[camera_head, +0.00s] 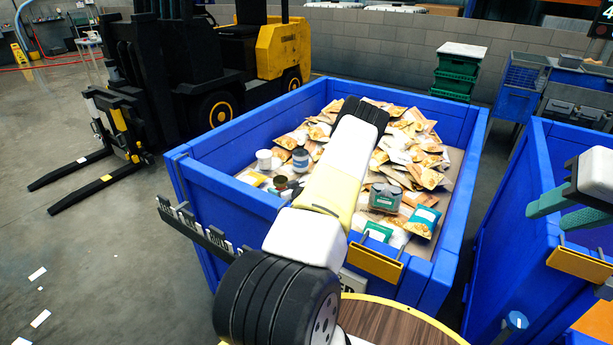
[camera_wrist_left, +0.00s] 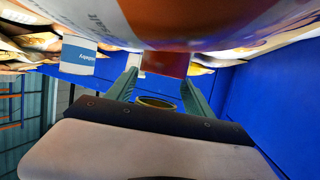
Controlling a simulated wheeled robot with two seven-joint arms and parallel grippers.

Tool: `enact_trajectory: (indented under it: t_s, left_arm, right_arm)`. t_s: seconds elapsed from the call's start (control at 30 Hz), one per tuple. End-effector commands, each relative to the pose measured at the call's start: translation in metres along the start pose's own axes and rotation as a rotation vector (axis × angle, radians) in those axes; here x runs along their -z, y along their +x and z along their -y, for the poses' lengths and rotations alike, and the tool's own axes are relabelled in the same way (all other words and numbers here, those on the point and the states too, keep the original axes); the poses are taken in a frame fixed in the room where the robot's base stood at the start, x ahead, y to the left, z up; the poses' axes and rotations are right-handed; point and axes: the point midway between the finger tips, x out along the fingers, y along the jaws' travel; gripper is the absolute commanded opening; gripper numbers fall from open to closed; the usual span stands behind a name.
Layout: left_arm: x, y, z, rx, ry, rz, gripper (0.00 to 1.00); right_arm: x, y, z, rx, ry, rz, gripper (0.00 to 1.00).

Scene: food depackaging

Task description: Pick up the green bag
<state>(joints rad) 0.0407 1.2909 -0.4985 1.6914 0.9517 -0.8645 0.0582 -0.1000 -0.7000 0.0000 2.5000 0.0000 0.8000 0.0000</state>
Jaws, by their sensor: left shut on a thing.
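A teal-green bag (camera_head: 422,221) lies near the front right inside the blue bin, and a smaller green pack (camera_head: 377,232) lies to its left. My left arm reaches over the bin's front wall and hides part of the heap; its gripper is not clearly seen in the head view. In the left wrist view, my left gripper (camera_wrist_left: 160,75) has its fingers on either side of a reddish-brown piece (camera_wrist_left: 165,64), just below a large orange and white package (camera_wrist_left: 185,20). I cannot tell whether the two are one thing. My right gripper (camera_head: 548,214) is open and empty at the right edge.
The blue bin (camera_head: 210,185) holds many tan bags. A blue and white jar (camera_head: 301,160) stands at its left; a likely match shows in the wrist view (camera_wrist_left: 78,56). A grey-green container (camera_head: 385,197) lies mid-heap. A second blue bin (camera_head: 505,215) stands right.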

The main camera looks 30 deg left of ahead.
Motion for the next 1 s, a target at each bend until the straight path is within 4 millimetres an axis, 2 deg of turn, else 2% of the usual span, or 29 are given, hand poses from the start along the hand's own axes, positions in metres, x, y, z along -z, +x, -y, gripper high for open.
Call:
enact_trajectory:
  t_s: [0.27, 0.3, 0.37, 0.4, 0.77, 0.87, 1.0]
  left_arm:
    - [-0.001, 0.001, -0.001, -0.001, -0.001, -0.003, 0.04]
    - [-0.001, 0.001, -0.001, -0.001, -0.001, -0.001, 0.69]
    - [-0.001, 0.001, -0.001, -0.001, -0.001, -0.001, 0.81]
    - [-0.001, 0.001, -0.001, -0.001, -0.001, -0.001, 0.83]
    - [0.002, -0.002, -0.001, -0.002, -0.001, -0.001, 0.83]
    - [0.002, -0.015, -0.002, -0.003, -0.001, -0.001, 0.83]
    - [0.002, -0.043, -0.002, -0.004, 0.000, -0.001, 0.83]
  right_arm:
    - [0.000, 0.000, 0.000, 0.000, 0.000, 0.000, 0.36]
    - [0.000, 0.000, 0.000, 0.000, 0.000, 0.000, 0.36]
    - [0.000, 0.000, 0.000, 0.000, 0.000, 0.000, 0.36]
    - [0.000, 0.000, 0.000, 0.000, 0.000, 0.000, 0.36]
    - [0.000, 0.000, 0.000, 0.000, 0.000, 0.000, 0.36]
    - [0.000, 0.000, 0.000, 0.000, 0.000, 0.000, 0.36]
    - [0.000, 0.000, 0.000, 0.000, 0.000, 0.000, 0.36]
